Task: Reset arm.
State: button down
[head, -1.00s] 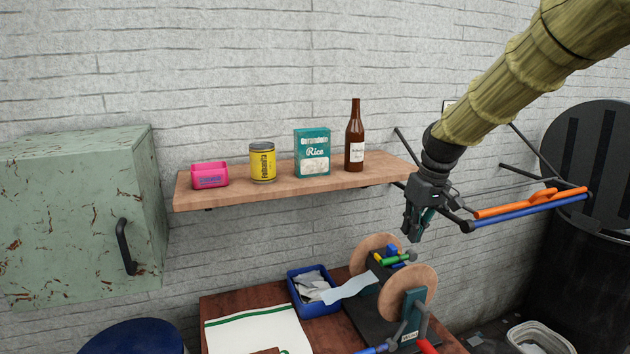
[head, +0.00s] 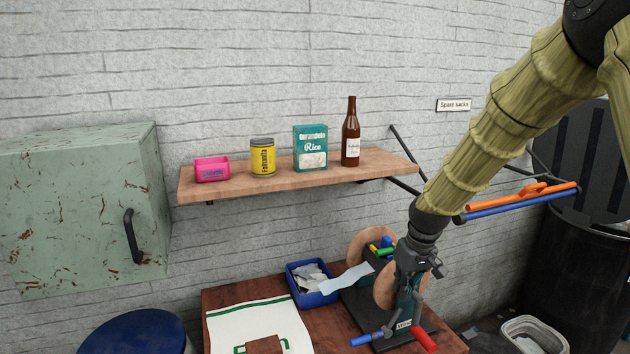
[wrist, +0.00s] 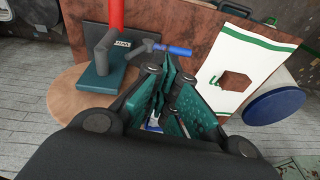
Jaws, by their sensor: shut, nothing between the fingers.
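My gripper (head: 412,285) hangs at the end of my yellow-sleeved arm in the head view, pointing down in front of the belt machine (head: 362,312). In the wrist view my gripper (wrist: 165,100) shows its teal fingers closed together with nothing held. The machine's teal post and base (wrist: 115,65), with red and blue handles, lie beyond the fingers in the wrist view. I cannot tell how far my fingers are from the machine. In the head view my gripper partly hides the machine's near round disc.
A wall shelf (head: 240,187) holds a pink box, a yellow can, a teal rice box and a brown bottle. A blue tray (head: 318,299) and a white-green mat (head: 230,320) lie on the table. A green cabinet (head: 70,215) hangs at left. A black bin (head: 575,260) stands at right.

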jog(key=s+f+m, duration=0.1)
jog(key=s+f, duration=0.5)
jog(key=f, duration=0.4)
jog(key=s+f+g+b, duration=0.1)
jog(key=s+f, duration=0.4)
jog(key=f, duration=0.5)
jog(key=s+f+m, duration=0.1)
jog(key=s+f, duration=0.5)
jog(key=f, duration=0.3)
jog(key=s+f, duration=0.4)
jog(key=s, duration=0.5)
jog(key=s+f+m+b, duration=0.1)
jog(key=s+f, duration=0.3)
jog(key=s, duration=0.5)
jog(key=s+d+f+h, duration=0.1)
jog(key=s+f, duration=0.4)
jog(key=s, duration=0.4)
jog(key=shift+g+b, duration=0.3)
jog(key=shift+b, duration=0.1)
jog(key=shift+d+m, duration=0.1)
jog(key=shift+m, duration=0.2)
